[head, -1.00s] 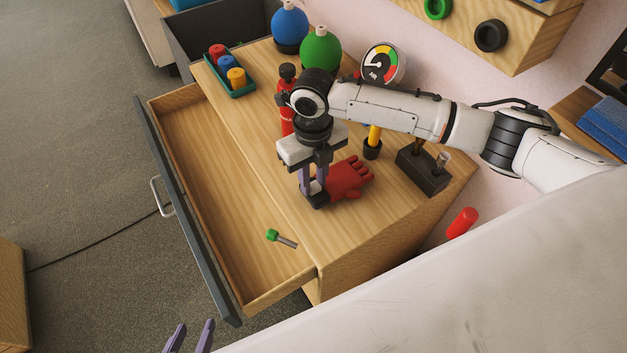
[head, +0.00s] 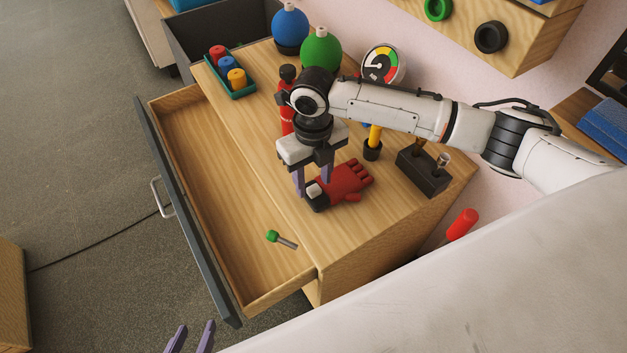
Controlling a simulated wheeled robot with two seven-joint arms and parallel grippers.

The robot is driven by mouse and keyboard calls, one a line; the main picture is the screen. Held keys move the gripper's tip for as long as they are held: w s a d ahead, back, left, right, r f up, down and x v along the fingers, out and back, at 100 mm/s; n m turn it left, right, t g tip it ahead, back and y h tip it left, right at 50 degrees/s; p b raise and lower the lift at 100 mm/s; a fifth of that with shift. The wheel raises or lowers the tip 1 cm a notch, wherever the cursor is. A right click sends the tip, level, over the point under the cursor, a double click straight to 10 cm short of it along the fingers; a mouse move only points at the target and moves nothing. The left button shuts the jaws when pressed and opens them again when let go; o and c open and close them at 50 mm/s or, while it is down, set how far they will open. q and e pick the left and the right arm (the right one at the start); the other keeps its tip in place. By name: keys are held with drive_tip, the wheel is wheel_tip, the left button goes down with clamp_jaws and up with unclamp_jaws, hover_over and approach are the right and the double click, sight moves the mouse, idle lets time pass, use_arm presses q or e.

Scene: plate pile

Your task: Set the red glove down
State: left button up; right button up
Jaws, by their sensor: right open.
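The red glove (head: 347,182) lies on the wooden cabinet top, its dark cuff with a light patch toward the left and its fingers toward the upper right. My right gripper (head: 313,188) points down over the cuff end, with its purple fingers open and spread apart. The fingers partly overlap the glove in this view; whether they touch it is hard to tell. My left gripper (head: 191,338) shows only as two purple fingertips, spread apart, at the bottom edge, far from the glove.
The drawer (head: 215,200) is pulled out, with a green-knobbed item (head: 273,237) in it. Around the glove stand a red bottle (head: 287,118), a dark block (head: 424,172), a yellow-handled tool (head: 374,136), a gauge (head: 383,63) and green flask (head: 321,50). The front cabinet top is clear.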

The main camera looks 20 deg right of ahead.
wheel_tip(320, 180, up, 11)
drive_tip(key=p, duration=0.1)
drive_tip(key=shift+f, duration=0.15)
